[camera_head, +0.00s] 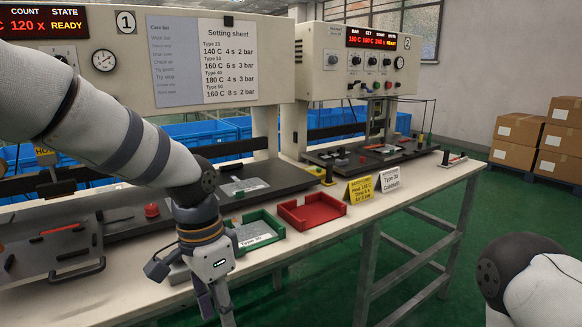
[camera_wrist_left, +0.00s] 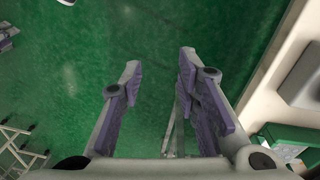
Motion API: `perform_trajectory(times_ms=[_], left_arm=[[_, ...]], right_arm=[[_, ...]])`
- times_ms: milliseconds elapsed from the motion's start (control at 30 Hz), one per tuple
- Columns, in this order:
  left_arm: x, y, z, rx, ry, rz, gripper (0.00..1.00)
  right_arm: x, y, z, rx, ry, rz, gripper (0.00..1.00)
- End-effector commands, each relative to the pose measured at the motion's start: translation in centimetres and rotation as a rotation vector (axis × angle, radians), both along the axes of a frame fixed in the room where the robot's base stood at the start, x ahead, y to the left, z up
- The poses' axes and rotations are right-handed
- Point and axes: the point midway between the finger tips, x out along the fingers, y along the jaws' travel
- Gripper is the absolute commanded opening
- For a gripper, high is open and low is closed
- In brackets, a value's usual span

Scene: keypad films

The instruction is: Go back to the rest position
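My left gripper (camera_head: 212,296) hangs pointing down in front of the bench's near edge in the head view. The left arm passes in front of part of the bench and the left station.
The bench (camera_head: 300,243) carries a green tray (camera_head: 262,236), a red tray (camera_head: 312,211), yellow (camera_head: 360,190) and white cards (camera_head: 390,179), and press stations. The green tray's edge also shows in the left wrist view (camera_wrist_left: 290,135). Cardboard boxes (camera_head: 545,135) stand at the right. Green floor (camera_head: 440,290) is clear.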

Motion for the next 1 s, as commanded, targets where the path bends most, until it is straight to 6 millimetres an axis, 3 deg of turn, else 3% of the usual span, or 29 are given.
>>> perform_trajectory(times_ms=[33, 167, 200, 333, 400, 500, 600, 1000], left_arm=[[-1.7, 0.1, -4.2, -0.017, 0.040, 0.050, 0.30], [-7.7, 0.9, -14.1, -0.055, 0.105, 0.241, 0.30], [-10.3, 1.4, -16.9, -0.057, 0.124, 0.312, 0.30], [-20.3, 4.4, -23.6, -0.015, 0.163, 0.565, 0.30], [-25.2, 6.3, -25.1, 0.031, 0.166, 0.679, 0.30], [-30.3, 8.8, -25.5, 0.095, 0.150, 0.791, 0.30], [-32.7, 10.2, -25.3, 0.135, 0.132, 0.845, 0.30], [-33.2, 10.5, -25.1, 0.142, 0.122, 0.857, 0.30]], right_arm=[[0.1, 0.0, -0.1, 0.000, -0.001, 0.000, 0.40], [0.2, 0.0, -0.1, 0.000, -0.003, 0.000, 0.40], [0.1, 0.0, -0.1, 0.000, -0.003, 0.000, 0.40], [0.1, 0.0, -0.1, 0.000, -0.001, 0.000, 0.40], [0.1, 0.0, -0.1, 0.000, -0.001, 0.000, 0.40], [0.1, 0.0, -0.1, 0.000, -0.002, 0.000, 0.40], [0.1, 0.0, -0.1, 0.000, -0.003, 0.000, 0.40], [0.1, 0.0, -0.1, 0.000, -0.002, 0.000, 0.40]])
